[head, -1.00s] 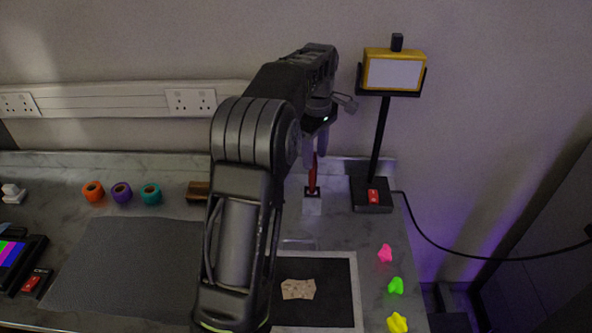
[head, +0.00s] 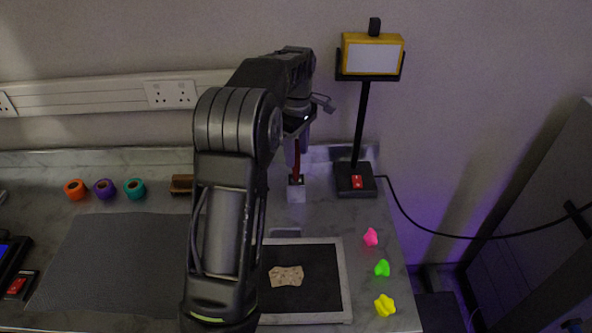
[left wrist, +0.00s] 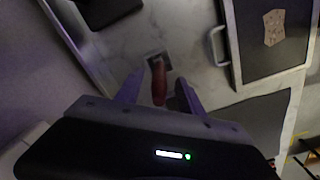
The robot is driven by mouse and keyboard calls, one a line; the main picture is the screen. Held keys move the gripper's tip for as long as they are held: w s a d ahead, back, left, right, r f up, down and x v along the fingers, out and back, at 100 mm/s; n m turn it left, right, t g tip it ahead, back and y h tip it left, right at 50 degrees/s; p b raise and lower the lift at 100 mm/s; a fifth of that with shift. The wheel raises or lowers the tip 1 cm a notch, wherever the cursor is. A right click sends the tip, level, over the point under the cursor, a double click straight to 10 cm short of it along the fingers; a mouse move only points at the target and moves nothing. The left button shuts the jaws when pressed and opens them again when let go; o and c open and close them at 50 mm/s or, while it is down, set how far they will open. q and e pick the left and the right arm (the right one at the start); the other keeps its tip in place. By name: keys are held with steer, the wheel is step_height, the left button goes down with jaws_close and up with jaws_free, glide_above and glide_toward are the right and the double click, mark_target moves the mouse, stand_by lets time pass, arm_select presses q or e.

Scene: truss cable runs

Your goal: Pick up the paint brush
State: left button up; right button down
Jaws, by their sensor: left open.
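The paint brush stands upright with its red handle (head: 297,163) up in a small light holder block (head: 297,193) near the back of the bench. In the left wrist view the red handle (left wrist: 159,82) lies between the two fingers. My left gripper (head: 298,148) is over the brush from above, its jaws apart on either side of the handle; in the wrist view the open fingers (left wrist: 160,90) show a gap to it. The lower part of the brush is hidden in the holder. My right gripper is not in view.
A yellow lamp (head: 372,55) on a black stand is close to the right of the brush. Orange, purple and teal tape rolls (head: 105,189) sit at the left. A framed black board (head: 320,285) with a tan piece lies in front, beside pink, green and yellow pieces (head: 382,268).

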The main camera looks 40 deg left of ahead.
arm_select(q)
glide_above(296, 180)
steer(key=f, duration=0.4)
steer(key=shift+w+a+f, duration=0.2)
steer(key=shift+w+a, duration=0.15)
steer(key=shift+w, duration=0.05)
jaws_close()
stand_by(0.4)
